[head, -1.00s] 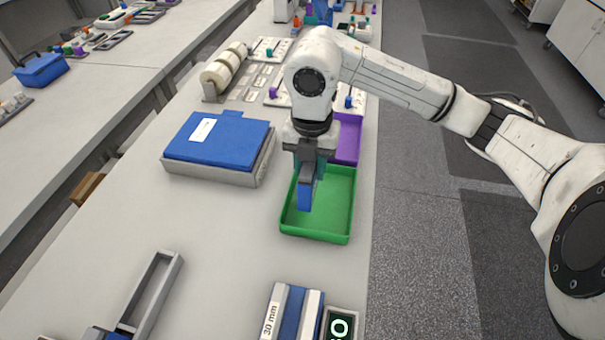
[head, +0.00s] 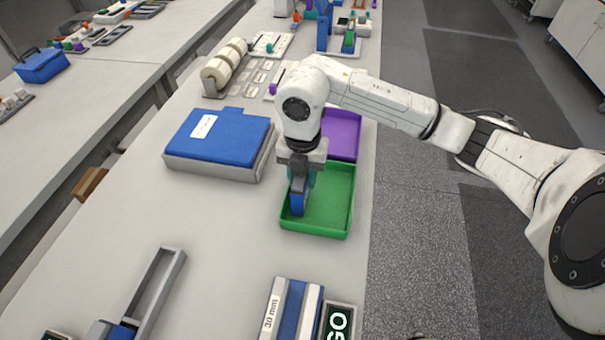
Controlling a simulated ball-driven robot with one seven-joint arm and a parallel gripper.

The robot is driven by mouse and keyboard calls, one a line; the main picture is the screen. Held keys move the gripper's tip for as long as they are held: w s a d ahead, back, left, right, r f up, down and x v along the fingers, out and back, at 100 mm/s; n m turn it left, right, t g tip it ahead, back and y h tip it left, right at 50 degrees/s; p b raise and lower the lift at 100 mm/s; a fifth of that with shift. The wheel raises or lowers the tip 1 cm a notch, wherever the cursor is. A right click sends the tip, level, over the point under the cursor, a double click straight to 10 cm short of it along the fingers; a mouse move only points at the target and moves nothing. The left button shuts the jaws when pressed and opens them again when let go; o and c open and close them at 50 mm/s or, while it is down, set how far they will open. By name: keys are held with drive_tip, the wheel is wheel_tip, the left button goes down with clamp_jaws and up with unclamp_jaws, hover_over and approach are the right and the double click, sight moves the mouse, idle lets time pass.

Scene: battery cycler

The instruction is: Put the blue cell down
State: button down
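The blue cell (head: 297,204) is upright below my gripper (head: 301,182), at the left side of the green tray (head: 345,215). My gripper points down and looks shut on the upper part of the cell. The fingers partly hide the cell. I cannot tell whether the cell's lower end touches the tray floor. The rest of the green tray looks empty.
A purple tray (head: 343,136) adjoins the green tray behind. A blue-topped box (head: 217,138) stands to the left. In front are a block marked 30 mm (head: 271,312), a GO display (head: 338,322) and a grey frame (head: 160,290). Bench between is clear.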

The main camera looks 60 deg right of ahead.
drive_tip(key=c, duration=0.8)
unclamp_jaws()
drive_tip(key=shift+o, duration=0.2)
wheel_tip(320, 180, up, 12)
drive_tip(key=shift+r+b, duration=0.15)
drive_tip(key=shift+b, duration=0.55)
